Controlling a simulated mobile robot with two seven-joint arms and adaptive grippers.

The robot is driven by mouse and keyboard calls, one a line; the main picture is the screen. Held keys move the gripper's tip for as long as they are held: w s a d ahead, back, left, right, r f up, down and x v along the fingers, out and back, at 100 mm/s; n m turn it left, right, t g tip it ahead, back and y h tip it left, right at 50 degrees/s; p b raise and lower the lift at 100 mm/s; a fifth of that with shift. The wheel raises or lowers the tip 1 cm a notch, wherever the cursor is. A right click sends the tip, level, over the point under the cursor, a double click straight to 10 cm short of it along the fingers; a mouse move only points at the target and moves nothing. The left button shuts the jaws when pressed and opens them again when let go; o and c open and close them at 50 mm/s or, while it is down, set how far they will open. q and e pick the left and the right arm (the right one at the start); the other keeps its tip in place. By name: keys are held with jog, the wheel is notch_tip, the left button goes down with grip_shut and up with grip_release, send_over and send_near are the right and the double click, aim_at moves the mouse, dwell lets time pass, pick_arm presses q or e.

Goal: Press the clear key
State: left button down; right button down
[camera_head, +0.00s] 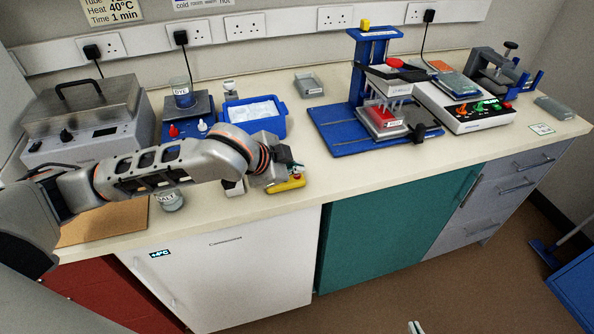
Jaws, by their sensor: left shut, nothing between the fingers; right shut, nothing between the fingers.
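My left gripper (276,170) is shut and empty at the front middle of the bench. It is beside or just over a small yellow device (287,185) with red and green parts, and partly hides it. I cannot tell whether they touch. A white console (482,120) with red and green keys stands at the right of the bench, well away from the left gripper. Key labels are too small to read, so I cannot tell which key is the clear key. My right gripper (415,327) shows only its tips at the bottom edge, shut and empty, low over the floor and far from the bench top.
A blue tray (238,131) of white contents sits behind my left arm. A blue press-like stand (340,134) is right of centre. A grey water bath (92,132) stands at left. A jar (172,203) stands near the front edge. Bench front between yellow device and stand is clear.

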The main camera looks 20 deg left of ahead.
aim_at(296, 178)
dwell(0.3)
pick_arm(q)
jog(key=shift+r+p, duration=0.9)
jog(key=shift+r, duration=2.15)
